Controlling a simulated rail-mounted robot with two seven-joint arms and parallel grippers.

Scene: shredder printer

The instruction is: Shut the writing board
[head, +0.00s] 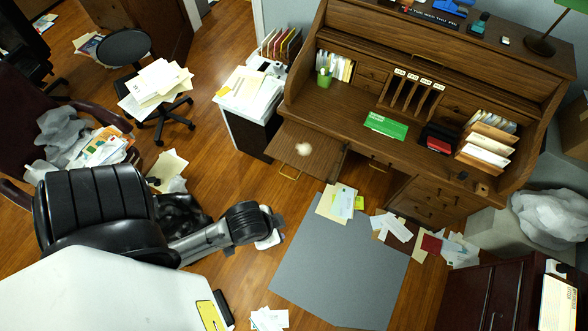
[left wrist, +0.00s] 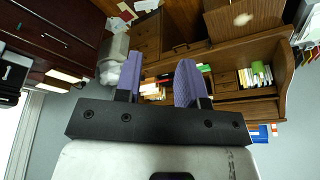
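The writing board (head: 325,154) is a brown wooden panel pulled out from the left part of the roll-top desk (head: 345,106). It has a brass handle (head: 290,173) on its front edge and a pale round spot on top. In the left wrist view the writing board (left wrist: 245,32) shows at the top right. My left gripper (head: 272,226) is in the lower middle of the head view, in front of the board and apart from it. In the left wrist view its purple fingers (left wrist: 160,65) are spread with nothing held. My right gripper is not in view.
A small cabinet (head: 250,128) piled with papers stands left of the board. A grey mat (head: 340,262) and scattered papers (head: 338,202) lie on the floor before the desk. A green box (head: 386,125) lies on the desktop.

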